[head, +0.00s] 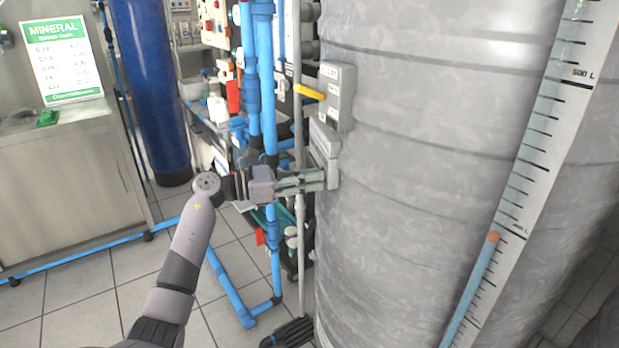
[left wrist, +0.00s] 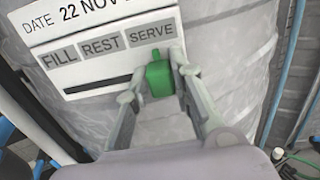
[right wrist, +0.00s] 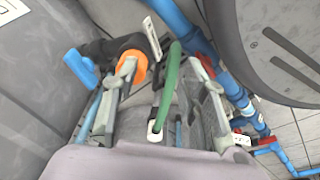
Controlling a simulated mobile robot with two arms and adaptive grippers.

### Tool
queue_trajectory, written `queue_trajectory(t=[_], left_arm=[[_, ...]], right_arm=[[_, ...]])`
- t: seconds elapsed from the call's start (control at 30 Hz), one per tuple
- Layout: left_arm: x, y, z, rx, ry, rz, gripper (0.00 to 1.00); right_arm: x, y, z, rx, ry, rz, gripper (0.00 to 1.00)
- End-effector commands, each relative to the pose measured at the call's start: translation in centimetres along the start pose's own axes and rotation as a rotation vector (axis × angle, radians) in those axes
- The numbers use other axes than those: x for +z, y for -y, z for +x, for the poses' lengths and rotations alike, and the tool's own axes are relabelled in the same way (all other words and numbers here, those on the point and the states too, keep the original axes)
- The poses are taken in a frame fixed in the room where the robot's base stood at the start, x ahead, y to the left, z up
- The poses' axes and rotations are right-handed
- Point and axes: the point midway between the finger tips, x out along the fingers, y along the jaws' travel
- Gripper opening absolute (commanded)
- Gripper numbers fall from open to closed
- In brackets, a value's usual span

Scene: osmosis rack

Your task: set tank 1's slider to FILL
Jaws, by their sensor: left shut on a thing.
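A grey tank (head: 410,160) fills the right half of the head view. In the left wrist view its white label plate (left wrist: 90,22) reads FILL, REST, SERVE from left to right above a dark slot (left wrist: 120,79). A green slider knob (left wrist: 158,77) sits at the slot's right end, below SERVE. My left gripper (left wrist: 158,75) is shut on this knob, a finger on each side. In the head view my left gripper (head: 328,180) reaches the tank's left side; the knob is hidden there. My right gripper (right wrist: 166,62) is open, with a green handle (right wrist: 167,90) between its fingers, apparently not gripped.
Blue pipes (head: 269,130) run left of the tank. A level scale (head: 530,170) with an orange marker (head: 493,237) is at right. Floor tiles (head: 90,290) are clear at lower left.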

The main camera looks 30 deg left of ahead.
Motion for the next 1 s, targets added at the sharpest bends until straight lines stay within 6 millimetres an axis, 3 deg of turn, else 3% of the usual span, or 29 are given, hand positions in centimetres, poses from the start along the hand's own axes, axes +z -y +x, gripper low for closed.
queue_trajectory(t=[0.2,0.77,1.0], left_arm=[[0.0,0.0,0.0,0.0,0.0,0.0,0.0],[-0.1,-0.2,0.0,0.0,-0.001,0.001,0.0],[-0.3,-1.7,0.1,-0.003,-0.001,0.002,0.0]], right_arm=[[0.0,0.0,0.0,0.0,0.001,0.0,0.4],[0.1,0.0,0.2,0.0,0.005,0.0,0.4],[-3.0,0.0,-3.2,0.0,-0.028,0.005,0.4]])
